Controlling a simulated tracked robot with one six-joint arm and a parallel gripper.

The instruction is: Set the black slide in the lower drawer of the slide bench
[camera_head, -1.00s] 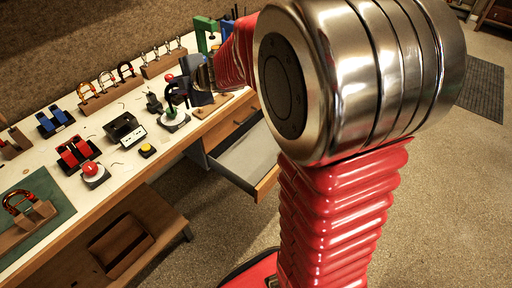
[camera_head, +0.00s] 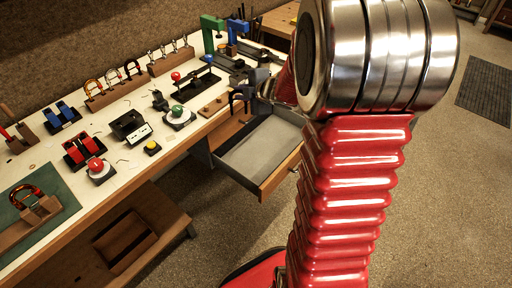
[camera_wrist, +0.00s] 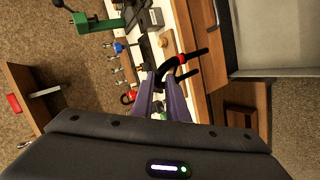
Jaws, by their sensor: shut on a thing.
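My gripper (camera_wrist: 165,82) is shut on the black slide (camera_wrist: 191,75), a dark U-shaped tube with a red band near the fingertips in the wrist view. In the head view the slide (camera_head: 236,97) hangs from my gripper (camera_head: 248,88) by the bench's front edge, left of and above the open drawer. The open drawer (camera_head: 258,150) is pulled out below the bench top; its grey floor looks empty. It also shows at the upper right of the wrist view (camera_wrist: 272,50). My arm hides part of the area beyond the drawer.
The slide bench (camera_head: 130,165) carries a green button (camera_head: 178,111), a yellow button (camera_head: 152,147), a red button (camera_head: 97,165) and racks of coloured slides (camera_head: 113,93). A green clamp stand (camera_head: 210,35) stands at the back. Floor right of the drawer is clear.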

